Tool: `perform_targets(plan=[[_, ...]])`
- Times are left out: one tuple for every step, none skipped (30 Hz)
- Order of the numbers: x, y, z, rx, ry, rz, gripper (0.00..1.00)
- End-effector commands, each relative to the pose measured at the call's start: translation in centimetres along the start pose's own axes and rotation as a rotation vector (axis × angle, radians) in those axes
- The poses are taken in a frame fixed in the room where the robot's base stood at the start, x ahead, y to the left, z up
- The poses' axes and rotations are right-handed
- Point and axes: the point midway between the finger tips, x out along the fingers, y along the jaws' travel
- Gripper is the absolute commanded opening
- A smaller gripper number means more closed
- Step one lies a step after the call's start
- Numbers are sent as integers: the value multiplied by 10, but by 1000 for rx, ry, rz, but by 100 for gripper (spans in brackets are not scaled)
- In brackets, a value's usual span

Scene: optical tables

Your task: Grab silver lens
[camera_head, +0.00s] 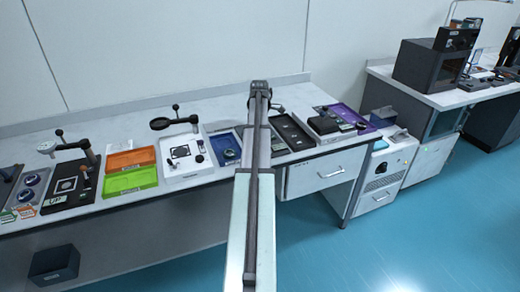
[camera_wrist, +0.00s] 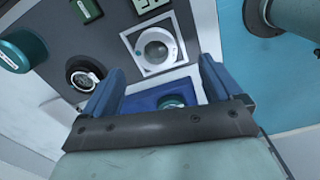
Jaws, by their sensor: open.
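In the wrist view, a pale silver round lens-like piece (camera_wrist: 155,47) sits in a white square plate on a dark grey surface. A second round piece, a black ring with a pale centre (camera_wrist: 84,77), lies to its left. I cannot tell for certain which is the silver lens. My gripper (camera_wrist: 162,68) is open, with its two blue fingers apart and nothing held between them. The square plate shows beyond the gap between the fingertips, and the black ring is beside the left finger. In the head view my arm hides the gripper.
A blue tray (camera_head: 215,143) with a round piece stands left of my arm. A white tray (camera_head: 186,168), orange tray (camera_head: 131,158) and green tray (camera_head: 131,181) lie farther left. A purple tray (camera_head: 351,113) is at right. A teal cylinder (camera_wrist: 22,51) shows in the wrist view.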

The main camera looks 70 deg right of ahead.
Motion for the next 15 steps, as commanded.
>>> perform_targets(plan=[[1, 0, 0, 0, 0, 0, 92], [2, 0, 0, 0, 0, 0, 92], [4, 1, 0, 0, 0, 0, 92], [5, 1, 0, 0, 0, 0, 92], [7, 1, 0, 0, 0, 0, 92], [11, 2, 0, 0, 0, 0, 92], [14, 2, 0, 0, 0, -1, 92], [18, 3, -1, 0, 0, -1, 92], [22, 4, -1, 0, 0, -2, 92], [26, 4, -1, 0, 0, -2, 92], [30, 5, -1, 0, 0, -1, 92], [36, 5, -1, 0, 0, -1, 92], [40, 5, -1, 0, 0, -1, 92], [44, 5, -1, 0, 0, -2, 92], [47, 5, -1, 0, 0, -1, 92]])
